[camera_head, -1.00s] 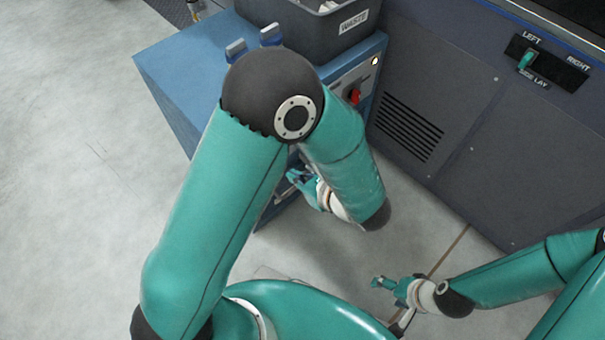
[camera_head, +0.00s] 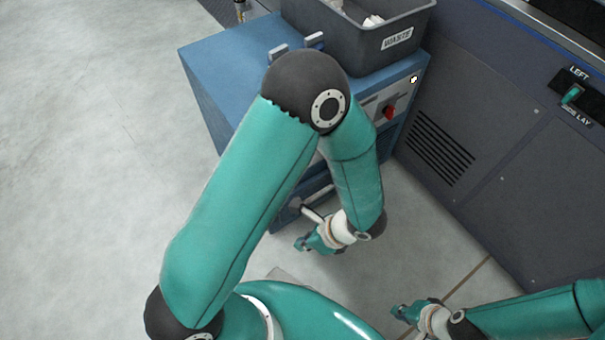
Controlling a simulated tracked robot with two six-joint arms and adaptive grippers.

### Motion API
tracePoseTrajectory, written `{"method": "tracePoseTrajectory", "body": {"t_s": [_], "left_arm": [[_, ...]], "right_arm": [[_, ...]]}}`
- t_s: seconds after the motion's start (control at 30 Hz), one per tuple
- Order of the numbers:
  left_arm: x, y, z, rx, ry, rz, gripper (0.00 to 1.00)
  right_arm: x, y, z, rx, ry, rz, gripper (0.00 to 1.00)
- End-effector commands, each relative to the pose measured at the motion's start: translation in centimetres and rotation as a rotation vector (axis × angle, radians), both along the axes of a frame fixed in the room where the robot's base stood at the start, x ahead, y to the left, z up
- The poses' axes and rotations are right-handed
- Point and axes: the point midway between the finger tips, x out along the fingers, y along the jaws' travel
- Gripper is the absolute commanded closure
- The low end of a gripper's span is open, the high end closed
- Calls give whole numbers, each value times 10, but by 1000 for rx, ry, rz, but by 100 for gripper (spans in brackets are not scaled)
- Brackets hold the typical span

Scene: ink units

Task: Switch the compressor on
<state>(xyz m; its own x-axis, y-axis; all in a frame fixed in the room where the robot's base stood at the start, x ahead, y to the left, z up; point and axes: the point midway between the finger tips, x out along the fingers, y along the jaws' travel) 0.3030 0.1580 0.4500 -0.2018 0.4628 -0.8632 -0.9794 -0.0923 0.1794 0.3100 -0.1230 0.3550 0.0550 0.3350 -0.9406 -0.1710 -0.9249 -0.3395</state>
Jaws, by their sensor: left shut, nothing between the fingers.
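The compressor looks to be the blue cabinet (camera_head: 222,68), partly hidden behind my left arm. Its front panel carries a red switch (camera_head: 389,112) and a small pale, bright round lamp (camera_head: 413,79) above and right of it. The switch's exact setting is too small to read. My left gripper (camera_head: 302,244) is shut and empty, low in front of the cabinet, below and left of the switch and apart from it. My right gripper (camera_head: 398,312) is near the bottom edge, well away from the cabinet; its fingers are too small to judge.
A dark grey waste bin (camera_head: 357,43) with pale scraps stands on top of the cabinet. A dark machine panel (camera_head: 500,130) with vents and a teal side-lay lever (camera_head: 571,95) stands to the right. The floor (camera_head: 90,180) at left is clear.

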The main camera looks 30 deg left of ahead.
Motion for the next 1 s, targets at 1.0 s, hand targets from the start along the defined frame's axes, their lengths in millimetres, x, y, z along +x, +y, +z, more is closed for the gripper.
{"method": "tracePoseTrajectory", "body": {"t_s": [1.0], "left_arm": [[7, -35, -95, -476, -324, 1751, 100]], "right_arm": [[0, 0, 0, 0, 0, 0, 100]]}}
